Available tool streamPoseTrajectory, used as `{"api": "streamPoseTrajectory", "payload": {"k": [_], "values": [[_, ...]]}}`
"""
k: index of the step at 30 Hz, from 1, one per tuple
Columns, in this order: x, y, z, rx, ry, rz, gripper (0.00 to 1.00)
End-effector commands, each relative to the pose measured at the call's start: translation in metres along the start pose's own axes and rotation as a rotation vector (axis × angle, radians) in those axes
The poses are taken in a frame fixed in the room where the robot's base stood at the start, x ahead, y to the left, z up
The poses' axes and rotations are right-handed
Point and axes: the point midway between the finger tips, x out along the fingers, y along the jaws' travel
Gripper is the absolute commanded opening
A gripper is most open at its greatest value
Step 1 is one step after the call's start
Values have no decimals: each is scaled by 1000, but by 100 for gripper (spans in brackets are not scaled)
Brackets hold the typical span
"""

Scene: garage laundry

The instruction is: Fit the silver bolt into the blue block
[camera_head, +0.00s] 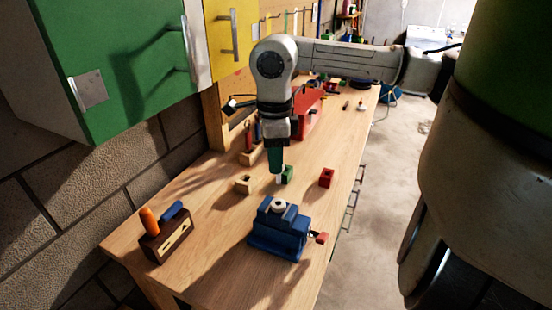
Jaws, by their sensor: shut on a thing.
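A blue vise-like block (264,240) stands on the bench nearer the camera, below the gripper in the picture. A round whitish piece (278,204) sits on its top. No other blue block is clear. My gripper is apart from the blue block.
A dark holder (167,243) with orange and blue handles stands at front left. A red toolbox (309,116) is behind. Green and yellow cabinets hang at left. The bench's front right is clear.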

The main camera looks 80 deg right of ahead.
Motion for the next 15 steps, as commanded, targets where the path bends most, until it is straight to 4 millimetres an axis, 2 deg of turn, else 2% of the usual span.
{"api": "streamPoseTrajectory", "payload": {"k": [15], "values": [[31, 0, 0, -1, 0, 0, 0]]}}
